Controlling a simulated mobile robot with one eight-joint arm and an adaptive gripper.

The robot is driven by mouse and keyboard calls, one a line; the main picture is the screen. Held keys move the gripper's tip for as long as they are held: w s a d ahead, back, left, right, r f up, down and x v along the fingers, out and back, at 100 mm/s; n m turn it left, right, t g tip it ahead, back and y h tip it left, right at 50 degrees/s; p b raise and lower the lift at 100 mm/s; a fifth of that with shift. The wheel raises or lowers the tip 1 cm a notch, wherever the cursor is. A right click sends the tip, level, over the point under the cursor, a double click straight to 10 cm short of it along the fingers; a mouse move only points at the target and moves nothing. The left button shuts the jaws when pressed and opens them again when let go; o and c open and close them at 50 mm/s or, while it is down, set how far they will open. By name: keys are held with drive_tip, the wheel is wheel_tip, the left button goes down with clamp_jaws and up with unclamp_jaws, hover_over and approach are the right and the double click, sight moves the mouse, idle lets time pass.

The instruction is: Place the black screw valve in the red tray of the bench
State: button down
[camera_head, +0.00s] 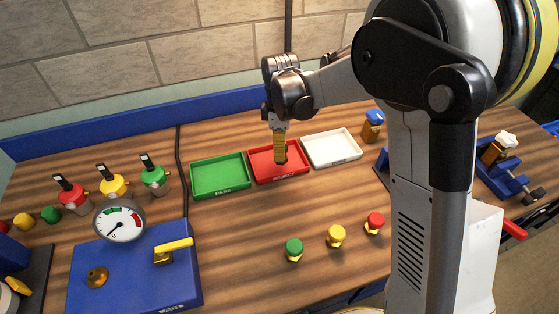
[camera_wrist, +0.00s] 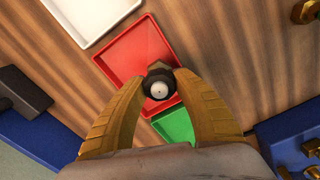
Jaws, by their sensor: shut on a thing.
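My gripper (camera_wrist: 159,100) is above the red tray, its yellow ribbed fingers shut on the black screw valve (camera_wrist: 159,75), which shows a pale round end in the wrist view. In the head view my gripper (camera_head: 281,157) points down over the red tray (camera_head: 262,179), and only a small dark bit of the valve shows at the fingertips. The red tray also shows in the wrist view (camera_wrist: 133,53), behind the valve. I cannot tell whether the valve touches the tray floor.
A green tray (camera_head: 219,177) is left of the red one and a white tray (camera_head: 332,149) right of it. Green (camera_head: 293,250), yellow (camera_head: 336,236) and red (camera_head: 375,222) capped valves stand in front. A blue box with a gauge (camera_head: 120,221) is at the left.

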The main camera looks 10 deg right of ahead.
drive_tip(key=shift+f+b, duration=0.75)
drive_tip(key=shift+f, duration=1.25)
drive_tip(key=shift+f, duration=0.2)
drive_tip(key=c, duration=1)
unclamp_jaws()
drive_tip(key=shift+a, duration=0.1)
drive_tip(key=shift+r, duration=0.15)
